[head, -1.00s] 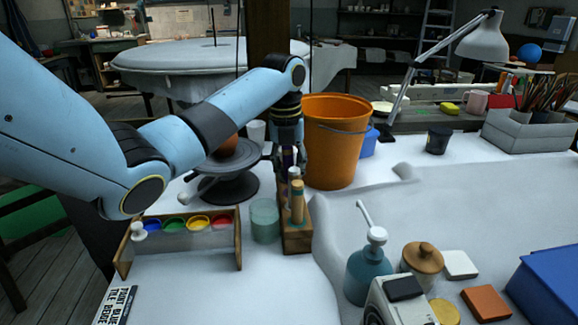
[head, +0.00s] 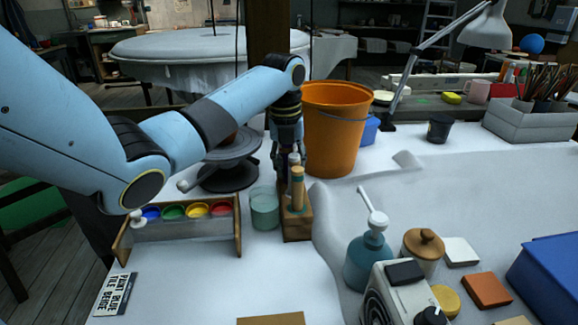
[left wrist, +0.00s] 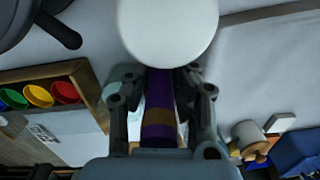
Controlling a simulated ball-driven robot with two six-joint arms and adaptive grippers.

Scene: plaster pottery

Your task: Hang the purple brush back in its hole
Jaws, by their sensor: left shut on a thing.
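My left gripper (head: 287,180) points down behind the wooden brush block (head: 297,228) and is shut on the purple brush. In the left wrist view the purple brush (left wrist: 158,112), with an orange-brown band, lies between the fingers (left wrist: 160,88). The brush is mostly hidden in the head view, so I cannot tell whether its end is in a hole. A tan-handled tool (head: 298,190) and a white-topped one (head: 294,159) stand upright at the block. A large white round shape (left wrist: 167,30) lies beyond the fingers in the wrist view. My right gripper is not in view.
A glass of greenish water (head: 265,210) stands just left of the block, and a paint rack (head: 190,240) farther left. The turntable (head: 230,172) and orange bucket (head: 335,135) are behind. A teal pump bottle (head: 369,262) stands front right.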

